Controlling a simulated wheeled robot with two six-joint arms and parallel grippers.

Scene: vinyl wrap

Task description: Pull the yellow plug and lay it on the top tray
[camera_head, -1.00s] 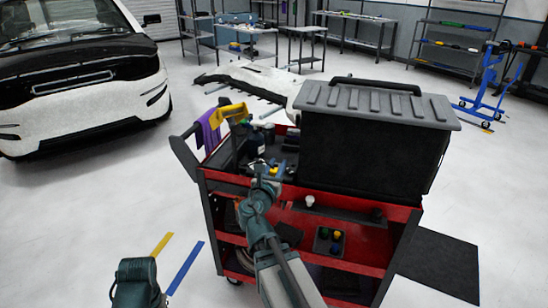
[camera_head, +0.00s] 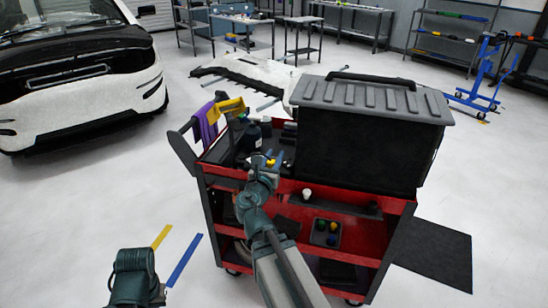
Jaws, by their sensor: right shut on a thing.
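My right gripper (camera_head: 266,163) reaches over the front left of the red cart's top tray (camera_head: 222,150). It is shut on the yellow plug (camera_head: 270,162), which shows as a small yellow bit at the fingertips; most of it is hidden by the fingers. I cannot tell whether the plug touches the tray.
A large black case (camera_head: 365,140) with a grey lid fills the right of the cart top. Dark bottles (camera_head: 253,137), a yellow-handled tool (camera_head: 231,106) and a purple cloth (camera_head: 208,122) crowd the left end. A small white cup (camera_head: 307,194) stands below the case.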

